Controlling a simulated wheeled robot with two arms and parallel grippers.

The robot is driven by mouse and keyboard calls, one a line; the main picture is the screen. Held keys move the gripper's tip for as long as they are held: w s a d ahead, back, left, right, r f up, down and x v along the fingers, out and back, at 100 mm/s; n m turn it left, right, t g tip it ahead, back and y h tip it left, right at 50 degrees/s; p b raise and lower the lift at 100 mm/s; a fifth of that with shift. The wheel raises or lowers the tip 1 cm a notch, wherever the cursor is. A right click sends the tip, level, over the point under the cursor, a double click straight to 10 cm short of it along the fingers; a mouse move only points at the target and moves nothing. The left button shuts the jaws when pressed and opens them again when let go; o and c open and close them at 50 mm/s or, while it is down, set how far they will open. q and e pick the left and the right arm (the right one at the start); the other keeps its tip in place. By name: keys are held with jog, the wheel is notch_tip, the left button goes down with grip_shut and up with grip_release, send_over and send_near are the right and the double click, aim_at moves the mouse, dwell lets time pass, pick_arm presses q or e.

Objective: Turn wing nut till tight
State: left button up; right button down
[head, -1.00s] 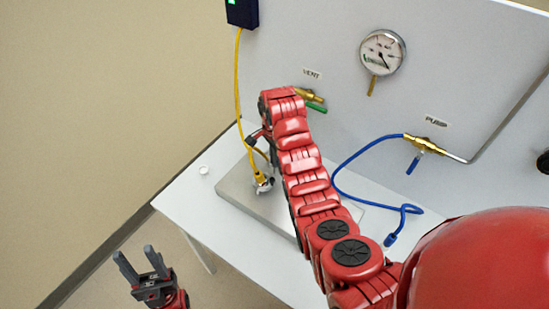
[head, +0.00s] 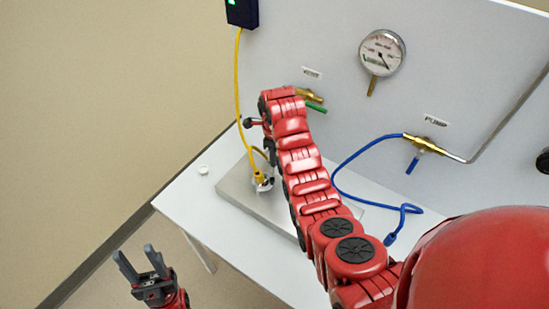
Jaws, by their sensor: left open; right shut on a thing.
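A small silvery clamp joint (head: 262,184) sits on the grey metal plate (head: 235,190), at the lower end of the yellow cable (head: 237,85). The wing nut is too small and covered to make out clearly. My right arm reaches across the plate and bends down beside the joint. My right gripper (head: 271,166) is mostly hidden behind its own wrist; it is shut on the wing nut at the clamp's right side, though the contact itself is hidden. My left gripper (head: 138,263) is open and empty, low at the left, off the table.
A small white cap (head: 203,170) lies on the white table (head: 185,200) left of the plate. A blue hose (head: 345,165) runs from the PUMP valve (head: 424,144) down to the table at right. A gauge (head: 382,52) and the VENT valve (head: 310,96) are on the back panel.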

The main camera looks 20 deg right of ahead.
jog(key=shift+m, duration=1.1)
jog(key=c, duration=1)
grip_release()
notch_tip(320, 180, up, 17)
jog(key=p, duration=0.8)
jog(key=shift+r, duration=0.2)
